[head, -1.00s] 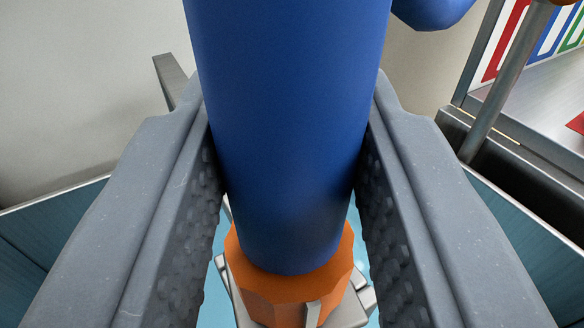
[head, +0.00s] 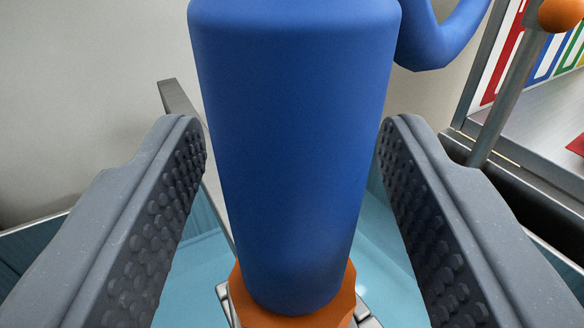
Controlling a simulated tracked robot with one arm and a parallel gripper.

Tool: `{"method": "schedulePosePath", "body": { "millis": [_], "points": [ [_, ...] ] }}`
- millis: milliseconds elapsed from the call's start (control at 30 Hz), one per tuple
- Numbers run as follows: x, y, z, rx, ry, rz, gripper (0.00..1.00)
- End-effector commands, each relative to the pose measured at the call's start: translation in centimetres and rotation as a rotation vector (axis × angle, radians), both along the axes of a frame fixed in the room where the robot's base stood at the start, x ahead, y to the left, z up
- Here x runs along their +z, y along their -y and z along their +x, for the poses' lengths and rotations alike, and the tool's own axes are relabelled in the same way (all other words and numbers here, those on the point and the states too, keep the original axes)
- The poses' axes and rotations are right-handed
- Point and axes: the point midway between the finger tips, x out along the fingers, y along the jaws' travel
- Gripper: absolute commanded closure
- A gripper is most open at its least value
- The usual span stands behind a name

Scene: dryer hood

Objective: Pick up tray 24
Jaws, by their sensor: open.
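My gripper (head: 291,130) is open, with one grey studded finger on each side of a thick blue cylinder (head: 292,150). A gap shows between each finger and the cylinder. The cylinder stands upright, with its lower end in an orange faceted collar (head: 255,318) at the bottom of the picture. A curved blue tube (head: 440,45) shows to the right of the cylinder's top. No tray marked 24 can be made out.
A light-blue basin-like surface (head: 385,265) lies below and around the fingers. At the upper right are a grey post with an orange ball (head: 562,14), a metal shelf (head: 540,110) and a panel with coloured outlines (head: 510,45). A plain pale wall (head: 80,90) is at the left.

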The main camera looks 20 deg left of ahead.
Motion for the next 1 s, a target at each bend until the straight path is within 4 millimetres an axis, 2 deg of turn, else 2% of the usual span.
{"method": "schedulePosePath", "body": {
  "millis": [267,700,833,1000],
  "points": [
    [0.2,1.4,-3.6,-0.003,-0.002,0.001,0.51],
    [0.1,3.5,-10.7,-0.004,-0.003,-0.002,0.51],
    [0.0,3.8,-12.1,-0.002,-0.002,-0.001,0.51],
    [0.0,4.1,-13.0,-0.001,-0.001,-0.001,0.51]
  ]
}}
